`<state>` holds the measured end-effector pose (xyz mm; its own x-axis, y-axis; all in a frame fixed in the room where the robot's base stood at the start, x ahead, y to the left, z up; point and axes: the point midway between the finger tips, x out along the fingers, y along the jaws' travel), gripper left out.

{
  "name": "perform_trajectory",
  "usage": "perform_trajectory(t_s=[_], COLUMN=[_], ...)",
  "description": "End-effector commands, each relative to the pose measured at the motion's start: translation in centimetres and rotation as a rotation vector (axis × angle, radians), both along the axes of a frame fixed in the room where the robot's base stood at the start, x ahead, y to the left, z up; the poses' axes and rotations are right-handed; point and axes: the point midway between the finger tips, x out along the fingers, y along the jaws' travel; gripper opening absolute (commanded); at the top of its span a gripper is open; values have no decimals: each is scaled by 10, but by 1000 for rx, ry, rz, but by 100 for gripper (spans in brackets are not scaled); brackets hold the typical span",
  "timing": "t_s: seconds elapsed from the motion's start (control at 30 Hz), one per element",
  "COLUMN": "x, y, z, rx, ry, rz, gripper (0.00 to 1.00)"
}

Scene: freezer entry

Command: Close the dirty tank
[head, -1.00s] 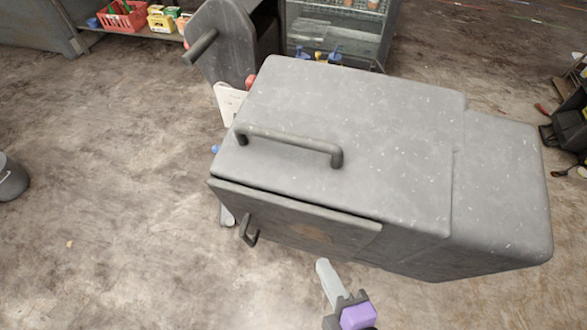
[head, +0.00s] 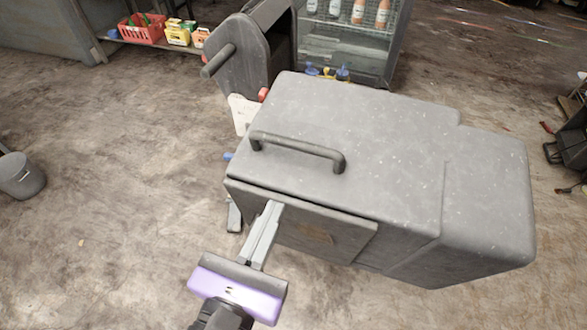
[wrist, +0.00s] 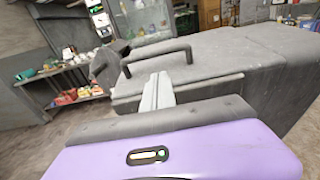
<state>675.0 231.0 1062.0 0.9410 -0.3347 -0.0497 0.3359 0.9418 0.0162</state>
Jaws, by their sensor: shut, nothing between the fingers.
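A grey, speckled machine (head: 400,160) fills the middle of the head view. It has a flat top with a bar handle (head: 298,150). A front panel (head: 330,240) with a brown patch is set in its near side; I take it for the dirty tank's door. The panel's left edge juts out past the body, and a thin dark gap shows along its top. My gripper (head: 270,207) is shut and empty, its fingers overlapping the panel's left part. I cannot tell whether they touch it. The panel's small handle is hidden. The fingers (wrist: 158,80) also show in the wrist view.
A grey piece with a protruding rod (head: 215,62) stands behind the machine. A glass-fronted bottle cooler (head: 345,45) is beyond. A low shelf (head: 110,38) holds crates at the back left. A grey bucket (head: 20,178) is far left.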

Motion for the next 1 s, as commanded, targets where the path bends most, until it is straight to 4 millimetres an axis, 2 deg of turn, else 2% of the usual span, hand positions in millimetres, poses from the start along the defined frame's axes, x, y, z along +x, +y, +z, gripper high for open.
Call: perform_trajectory(t_s=[0.17, 0.63, 0.8, 1.0], x=[10, 80, 91, 93], y=[-6, -31, -36, -36], z=[1, -3, -4, -4], rx=[-16, -14, -14, -14], ry=[4, 4, 4, 4], rz=[-14, -11, -10, -9], gripper=[0, 0, 0, 0])
